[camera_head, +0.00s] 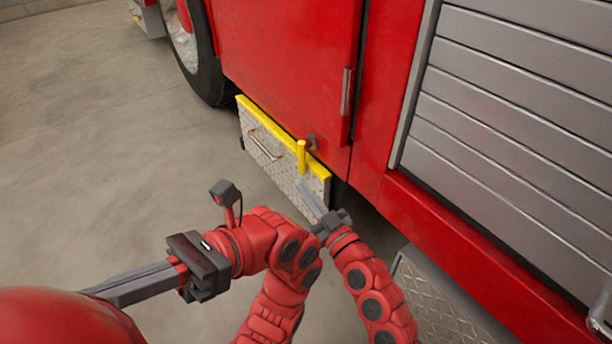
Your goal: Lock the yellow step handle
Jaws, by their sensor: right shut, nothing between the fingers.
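The yellow step handle (301,157) is a short post standing at the yellow top edge of the folded-up step panel (262,148), low on the red truck's side. The panel is silver tread plate with a small grab bar. My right gripper (305,189) is shut and empty, its grey fingers pointing up at the panel's right part, just below the handle. I see a small gap between fingertips and handle, but cannot judge depth. My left gripper (125,284) points to the lower left, away from the step. I cannot tell whether its fingers are apart.
The red truck body (290,60) rises behind the step, with a dark wheel (200,55) to the left. A grey slatted shutter (520,110) is at the right. Another tread-plate step (435,300) lies at lower right. The concrete floor (100,130) at left is clear.

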